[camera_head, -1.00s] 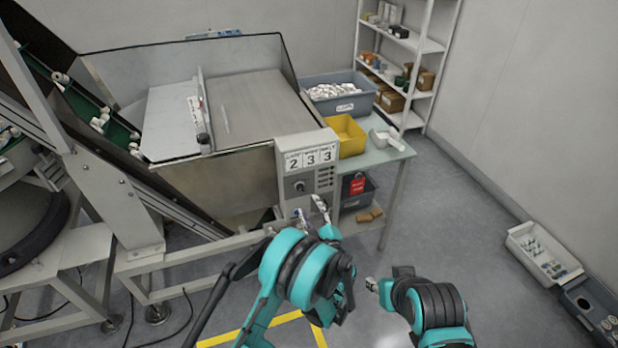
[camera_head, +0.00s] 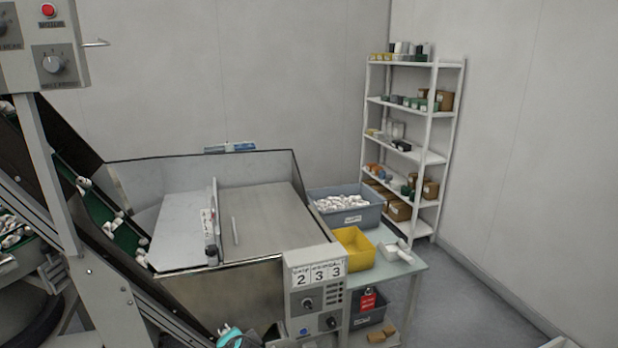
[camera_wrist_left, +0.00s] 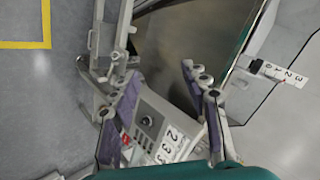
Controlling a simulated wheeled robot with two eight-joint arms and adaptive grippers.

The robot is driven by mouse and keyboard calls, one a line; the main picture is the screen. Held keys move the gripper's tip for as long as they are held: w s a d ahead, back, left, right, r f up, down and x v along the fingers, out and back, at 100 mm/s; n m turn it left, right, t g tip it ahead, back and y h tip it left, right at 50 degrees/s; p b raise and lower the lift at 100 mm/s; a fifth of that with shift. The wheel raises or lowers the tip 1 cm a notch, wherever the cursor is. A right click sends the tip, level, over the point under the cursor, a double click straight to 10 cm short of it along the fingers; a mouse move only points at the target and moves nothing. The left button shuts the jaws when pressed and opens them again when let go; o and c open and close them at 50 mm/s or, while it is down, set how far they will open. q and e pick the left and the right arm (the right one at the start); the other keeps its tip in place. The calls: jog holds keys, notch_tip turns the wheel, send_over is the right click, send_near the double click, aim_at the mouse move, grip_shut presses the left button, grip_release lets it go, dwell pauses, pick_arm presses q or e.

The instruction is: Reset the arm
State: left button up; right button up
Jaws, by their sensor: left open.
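My left gripper (camera_wrist_left: 161,76) shows in the left wrist view with its purple-padded fingers spread apart and nothing between them. Behind the fingers is the grey control box (camera_wrist_left: 158,122) with its knob and number cards, which the head view also shows (camera_head: 316,292) reading 2 3 3. I cannot tell the distance from the fingers to the box. In the head view only a small teal piece of my arm (camera_head: 236,338) shows at the bottom edge, below the hopper. My right gripper is in neither view.
The metal hopper (camera_head: 220,283) stands beside the control box. A side table (camera_head: 408,266) carries a grey bin (camera_head: 357,216) of white parts and a yellow bin (camera_head: 354,247). A white shelf rack (camera_head: 431,150) stands in the corner. A yellow floor line (camera_wrist_left: 46,25) shows in the wrist view.

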pick_arm(q)
jog(key=s+f+n+g+h, duration=0.1)
jog(key=s+n+h, duration=0.3)
jog(key=s, duration=1.3)
jog(key=n, duration=0.4)
jog(key=shift+s+g, duration=0.3)
